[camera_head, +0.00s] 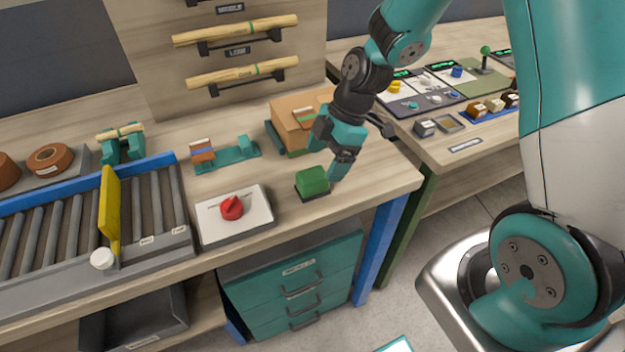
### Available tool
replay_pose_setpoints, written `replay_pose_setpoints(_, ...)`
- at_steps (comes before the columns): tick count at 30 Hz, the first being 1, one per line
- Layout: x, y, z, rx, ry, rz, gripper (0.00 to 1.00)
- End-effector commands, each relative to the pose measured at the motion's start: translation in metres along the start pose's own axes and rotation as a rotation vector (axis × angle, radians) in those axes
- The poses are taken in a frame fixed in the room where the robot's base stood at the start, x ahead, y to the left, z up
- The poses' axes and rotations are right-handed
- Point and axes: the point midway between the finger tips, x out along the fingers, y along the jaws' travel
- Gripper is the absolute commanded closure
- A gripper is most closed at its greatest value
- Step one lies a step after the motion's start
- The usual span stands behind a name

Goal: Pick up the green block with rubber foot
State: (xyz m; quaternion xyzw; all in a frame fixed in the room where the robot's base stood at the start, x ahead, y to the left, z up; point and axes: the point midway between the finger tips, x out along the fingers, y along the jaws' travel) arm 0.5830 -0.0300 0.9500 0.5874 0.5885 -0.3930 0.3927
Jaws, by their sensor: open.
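The green block (313,180) sits on the wooden workbench near its front right corner, with a dark base under it that looks like the rubber foot. My gripper (326,158) is open just above and behind the block, reaching down from the upper right. One finger shows at the block's right side. The other finger is not clear to see, and I cannot tell whether either finger touches the block.
A panel with a red knob (232,207) lies left of the block. A cardboard box (290,124) stands close behind my gripper. A teal stand (238,155) is at the back left. A roller conveyor (60,230) with a yellow gate (109,212) fills the left side.

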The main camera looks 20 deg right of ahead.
Motion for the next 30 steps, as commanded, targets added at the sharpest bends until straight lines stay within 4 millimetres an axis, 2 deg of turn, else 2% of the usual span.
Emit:
replay_pose_setpoints(8,0.022,0.000,-0.002,0.000,0.000,-0.002,0.17)
replay_pose_setpoints(16,0.060,0.001,-0.004,0.001,-0.001,-0.003,0.17)
replay_pose_setpoints(25,0.066,0.002,-0.004,0.001,0.000,0.002,0.17)
replay_pose_setpoints(26,0.066,0.002,-0.004,0.001,0.000,0.002,0.22)
replay_pose_setpoints(30,0.066,0.002,-0.004,0.001,0.000,0.002,0.54)
